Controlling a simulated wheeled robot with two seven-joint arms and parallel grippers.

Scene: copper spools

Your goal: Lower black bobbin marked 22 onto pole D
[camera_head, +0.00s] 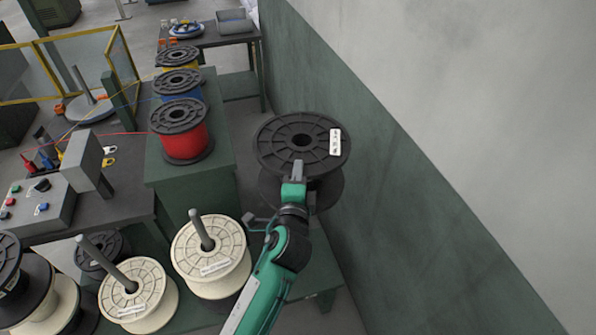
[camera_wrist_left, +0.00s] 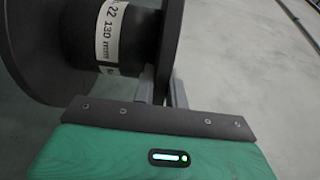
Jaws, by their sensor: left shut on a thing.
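The black bobbin marked 22 (camera_head: 278,137) hangs in the air at the centre of the head view, roughly upright, with its centre hole visible and a white label on its top flange. In the left wrist view the bobbin (camera_wrist_left: 45,55) shows a white label reading 22 and 130 mm. My left gripper (camera_head: 298,175) is shut on the near rim of its upper flange; the fingers also show in the left wrist view (camera_wrist_left: 161,88). Grey poles stick up through two cream spools, a left one (camera_head: 150,283) and a right one (camera_head: 225,244). I cannot read which pole is D. My right gripper is not in view.
Red (camera_head: 184,138), blue and yellow spools with black flanges stand in a row on a green cabinet. More black and cream spools are at the lower left. A control box (camera_head: 40,207) sits on the left bench. The green and grey wall (camera_head: 400,170) is close on the right.

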